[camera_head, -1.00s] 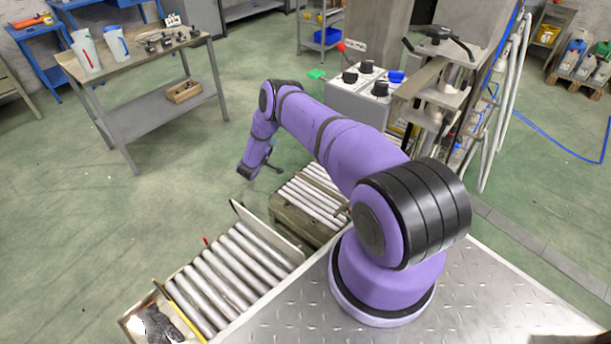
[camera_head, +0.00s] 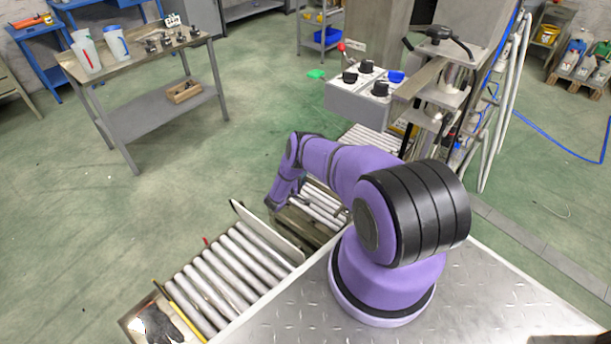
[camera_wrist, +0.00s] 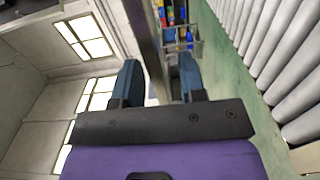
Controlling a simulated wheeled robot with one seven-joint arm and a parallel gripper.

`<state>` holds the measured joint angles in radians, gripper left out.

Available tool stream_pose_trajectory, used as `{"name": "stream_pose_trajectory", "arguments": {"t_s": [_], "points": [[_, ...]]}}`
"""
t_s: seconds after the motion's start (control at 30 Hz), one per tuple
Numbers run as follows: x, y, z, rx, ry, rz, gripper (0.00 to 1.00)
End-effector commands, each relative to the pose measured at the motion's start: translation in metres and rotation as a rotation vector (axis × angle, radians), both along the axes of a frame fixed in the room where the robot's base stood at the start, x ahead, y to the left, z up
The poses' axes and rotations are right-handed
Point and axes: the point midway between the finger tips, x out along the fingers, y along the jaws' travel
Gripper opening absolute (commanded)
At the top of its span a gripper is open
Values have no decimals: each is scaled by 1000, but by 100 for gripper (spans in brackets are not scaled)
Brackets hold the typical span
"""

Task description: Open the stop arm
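A pale flat bar, which looks like the stop arm (camera_head: 268,232), stands across the end of the near roller conveyor in the head view. My gripper is mostly hidden there behind my purple forearm, close to the bar's far side. In the wrist view my gripper (camera_wrist: 158,78) has its two blue-grey fingers apart. A long grey-brown bar (camera_wrist: 146,40) runs through the gap between them. It is probably the stop arm, but I cannot tell for sure. Neither finger clearly presses on it.
Near rollers (camera_head: 215,275) lie left of my base; further rollers (camera_head: 325,205) lie beyond the bar. A control box (camera_head: 360,98) with black knobs and a red-tipped lever stands behind. A workbench (camera_head: 140,60) is at back left. A dark glove (camera_head: 160,325) lies at the conveyor's near end.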

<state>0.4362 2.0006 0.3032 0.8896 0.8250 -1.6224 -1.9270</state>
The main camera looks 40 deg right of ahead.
Motion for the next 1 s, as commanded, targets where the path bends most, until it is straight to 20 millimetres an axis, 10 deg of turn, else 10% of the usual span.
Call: {"name": "stream_pose_trajectory", "arguments": {"t_s": [0.5,0.7,1.0], "points": [[3,-22,0,0,-1,1,38],[3,-22,0,0,-1,1,0],[4,-22,3,3,-11,1,0]]}}
